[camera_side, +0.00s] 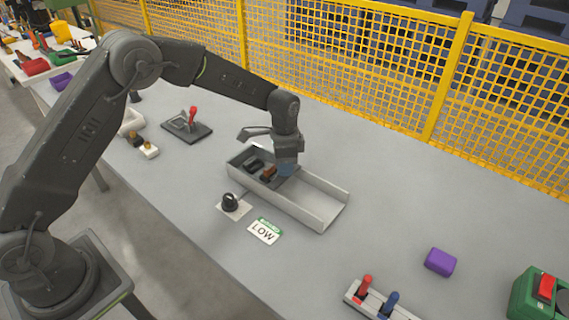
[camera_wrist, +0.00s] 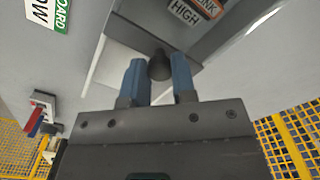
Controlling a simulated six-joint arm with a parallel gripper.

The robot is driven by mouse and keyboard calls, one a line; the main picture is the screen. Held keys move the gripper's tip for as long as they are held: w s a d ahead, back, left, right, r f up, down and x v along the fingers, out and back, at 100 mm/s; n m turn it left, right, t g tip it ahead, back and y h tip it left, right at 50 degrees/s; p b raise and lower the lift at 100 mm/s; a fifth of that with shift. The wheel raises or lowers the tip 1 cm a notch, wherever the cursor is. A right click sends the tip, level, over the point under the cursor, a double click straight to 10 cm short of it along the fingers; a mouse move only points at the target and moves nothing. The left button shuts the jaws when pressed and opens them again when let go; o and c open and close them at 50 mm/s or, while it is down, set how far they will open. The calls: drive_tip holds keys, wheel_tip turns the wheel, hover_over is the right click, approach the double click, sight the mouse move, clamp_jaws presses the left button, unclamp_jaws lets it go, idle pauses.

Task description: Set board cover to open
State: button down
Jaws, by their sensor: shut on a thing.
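My gripper (camera_side: 286,171) is over this plate, pointing down. In the wrist view its two blue fingertips (camera_wrist: 158,82) are shut on a dark round knob (camera_wrist: 159,65). The knob's base and its join to the plate are not clearly seen. The right half of the tray is empty and its floor shows. A green and white sign reading BOARD LOW (camera_side: 265,231) lies in front of the tray.
A black knob (camera_side: 230,202) on a pale plate stands at the tray's front left. A red-handled clamp (camera_side: 188,125) is behind left. A purple block (camera_side: 440,262), a red and blue lever unit (camera_side: 372,302) and a green switch box (camera_side: 540,295) are at right. Yellow fencing (camera_side: 350,70) runs behind.

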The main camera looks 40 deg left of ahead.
drive_tip(key=d, duration=1.5)
drive_tip(key=shift+d+r, duration=0.1)
drive_tip(key=shift+d, duration=0.2)
drive_tip(key=shift+d, duration=0.1)
drive_tip(key=c, duration=1.3)
unclamp_jaws()
drive_tip(key=o, duration=0.4)
wheel_tip(320, 180, up, 14)
drive_tip(key=shift+f, duration=0.1)
